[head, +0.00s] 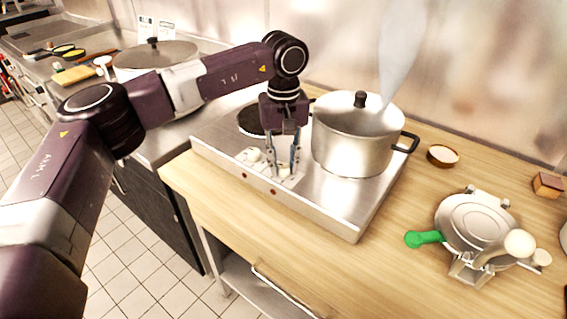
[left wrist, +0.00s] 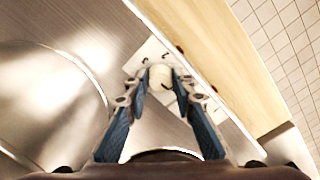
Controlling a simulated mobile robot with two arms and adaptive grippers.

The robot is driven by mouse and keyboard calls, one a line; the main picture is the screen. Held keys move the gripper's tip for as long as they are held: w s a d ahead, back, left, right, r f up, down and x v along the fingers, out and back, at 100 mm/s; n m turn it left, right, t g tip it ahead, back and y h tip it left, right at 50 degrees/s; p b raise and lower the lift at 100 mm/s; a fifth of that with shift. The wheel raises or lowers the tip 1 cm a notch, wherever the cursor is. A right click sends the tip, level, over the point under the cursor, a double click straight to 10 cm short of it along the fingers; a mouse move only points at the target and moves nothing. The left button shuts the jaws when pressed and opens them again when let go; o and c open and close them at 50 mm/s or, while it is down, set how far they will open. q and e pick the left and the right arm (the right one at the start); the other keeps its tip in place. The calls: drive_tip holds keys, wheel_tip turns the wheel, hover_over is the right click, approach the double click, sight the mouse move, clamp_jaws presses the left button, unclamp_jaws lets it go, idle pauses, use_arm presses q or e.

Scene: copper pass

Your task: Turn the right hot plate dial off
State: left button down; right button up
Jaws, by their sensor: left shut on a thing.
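The steel hot plate (head: 340,208) sits on the wooden counter, with a small white dial panel near its front edge. The left dial (head: 252,155) is a pale knob that stands free. My left gripper (head: 282,168) points down over the panel at the right dial, which its fingers largely hide in the head view. In the left wrist view the fingertips of my left gripper (left wrist: 160,82) close around a round, cream-coloured dial (left wrist: 160,77), one finger on each side. The dial's pointing angle is not clear. My right gripper is not in view.
A lidded steel pot (head: 350,150) stands on the right burner, close beside my gripper, with pale vapour above. The black left burner (head: 248,121) is bare.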

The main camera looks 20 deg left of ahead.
sight(283, 166)
use_arm(q)
drive_tip(key=shift+m, duration=0.5)
drive_tip(key=c, duration=1.6)
unclamp_jaws()
wheel_tip(283, 166, up, 12)
drive_tip(key=shift+r, duration=0.1)
